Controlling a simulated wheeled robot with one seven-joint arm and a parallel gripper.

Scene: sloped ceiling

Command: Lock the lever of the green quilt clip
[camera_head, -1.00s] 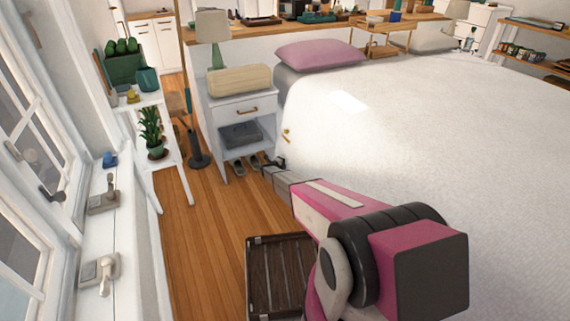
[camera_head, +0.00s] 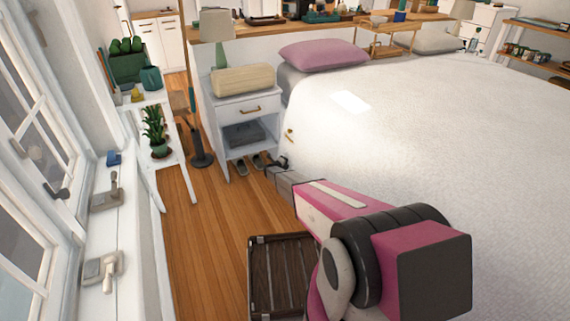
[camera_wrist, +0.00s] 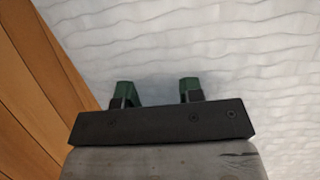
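I cannot make out a green quilt clip in either view. A small gold-yellow clip-like piece (camera_head: 290,135) sits on the near left side of the quilt (camera_head: 400,130), too small to read its lever. My gripper (camera_head: 277,162) is beside the quilt's left edge, just below that piece in the picture. In the wrist view my gripper (camera_wrist: 158,90) shows two green-tipped fingers standing apart with only white quilt between them. It is open and empty. Whether the fingers touch the quilt cannot be told.
A white nightstand (camera_head: 250,107) with slippers (camera_head: 250,164) below stands beyond my gripper. A slatted dark wooden piece (camera_head: 281,275) lies on the floor. A white plant table (camera_head: 165,132) and window sill (camera_head: 105,225) are left. Wooden floor (camera_head: 205,230) between is clear.

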